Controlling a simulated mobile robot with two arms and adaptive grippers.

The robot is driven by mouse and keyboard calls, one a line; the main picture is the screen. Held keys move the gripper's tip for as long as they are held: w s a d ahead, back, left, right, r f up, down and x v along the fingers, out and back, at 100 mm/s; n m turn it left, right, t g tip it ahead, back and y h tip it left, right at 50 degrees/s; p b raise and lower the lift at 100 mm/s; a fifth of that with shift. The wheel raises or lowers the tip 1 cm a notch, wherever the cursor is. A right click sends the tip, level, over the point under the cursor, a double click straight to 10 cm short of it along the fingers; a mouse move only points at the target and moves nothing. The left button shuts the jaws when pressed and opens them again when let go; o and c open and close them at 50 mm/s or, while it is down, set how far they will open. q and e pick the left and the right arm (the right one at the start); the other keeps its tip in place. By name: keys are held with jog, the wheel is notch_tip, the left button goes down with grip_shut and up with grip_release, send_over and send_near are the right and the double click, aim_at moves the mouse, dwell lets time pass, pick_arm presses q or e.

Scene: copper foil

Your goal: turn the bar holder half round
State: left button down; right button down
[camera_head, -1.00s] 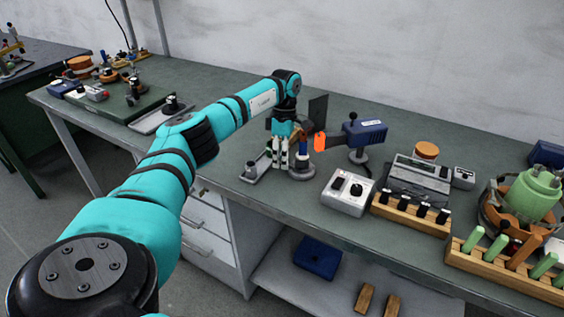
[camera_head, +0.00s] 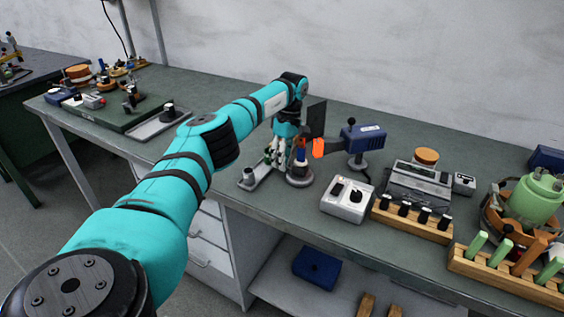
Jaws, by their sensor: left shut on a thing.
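My left gripper (camera_head: 280,157) reaches down over the bench and is shut at a small cluster of hardware. Beside its fingers, on the right, is a stand with a round grey base (camera_head: 299,181) and a blue and red upper part; I take this for the bar holder. The stand is upright on the bench. The fingers partly hide it, and the exact place of the grip is too small to tell. Left of the fingers lies a narrow grey plate with a knob (camera_head: 248,180). My right gripper is out of view.
A blue tool with an orange tip (camera_head: 362,138) stands close on the right, with a dark upright panel (camera_head: 316,118) behind the gripper. A grey control box (camera_head: 347,199) and wooden racks (camera_head: 411,218) lie further right.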

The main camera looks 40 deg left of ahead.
pick_arm(q)
jog(key=shift+w+r+m, duration=0.1)
jog(key=shift+w+m, duration=0.05)
jog(key=shift+m, duration=0.15)
dwell(0.4)
jog(key=c, duration=1.5)
grip_release()
jog(key=r, duration=0.3)
jog(key=w+r, duration=0.1)
jog(key=r, duration=0.3)
jog(key=shift+w+r, duration=0.2)
